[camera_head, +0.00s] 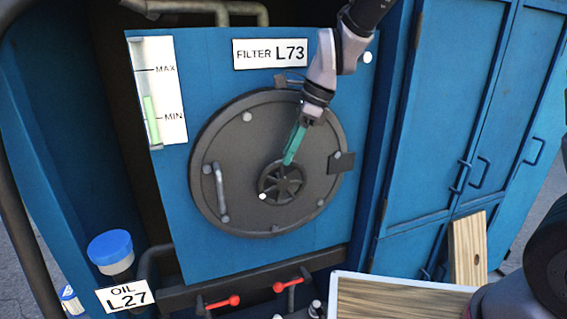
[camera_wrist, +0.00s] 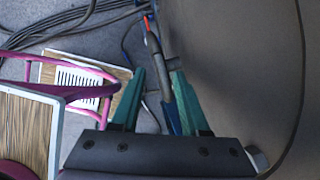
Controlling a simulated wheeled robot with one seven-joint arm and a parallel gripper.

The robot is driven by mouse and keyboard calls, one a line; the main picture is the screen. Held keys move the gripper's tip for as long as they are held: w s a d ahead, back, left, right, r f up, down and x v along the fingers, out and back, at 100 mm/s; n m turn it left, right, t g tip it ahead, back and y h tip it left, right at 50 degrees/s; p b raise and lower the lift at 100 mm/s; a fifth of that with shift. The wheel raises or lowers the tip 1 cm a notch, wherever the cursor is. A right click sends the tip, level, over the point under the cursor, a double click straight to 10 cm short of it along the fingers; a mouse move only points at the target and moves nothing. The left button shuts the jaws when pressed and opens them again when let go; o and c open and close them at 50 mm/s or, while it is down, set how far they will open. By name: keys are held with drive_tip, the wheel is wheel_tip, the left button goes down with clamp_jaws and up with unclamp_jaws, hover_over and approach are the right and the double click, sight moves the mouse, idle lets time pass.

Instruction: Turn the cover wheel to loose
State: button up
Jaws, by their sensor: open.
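The cover wheel (camera_head: 270,184) is a small dark spoked wheel at the middle of the round grey cover (camera_head: 232,140). A pale dot sits at its lower left rim. My gripper (camera_head: 289,162) comes from above, with teal fingers pointing down and their tips at the upper part of the wheel. In the wrist view my gripper (camera_wrist: 158,74) is open, its two teal fingers apart. A grey bar with a red end (camera_wrist: 152,42) shows between them; I cannot tell what it belongs to. The cover's face fills the right side there. Contact with the wheel cannot be told.
The cover has a bar handle (camera_head: 220,188) at left and a latch block (camera_head: 342,162) at right. Red-handled valves (camera_head: 222,302) stand below it. A wood-topped tray (camera_head: 385,300) is at lower right. Blue cabinet doors (camera_head: 450,120) stand to the right.

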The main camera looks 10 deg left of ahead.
sight(281, 181)
drive_tip(key=shift+x, duration=2)
clamp_jaws()
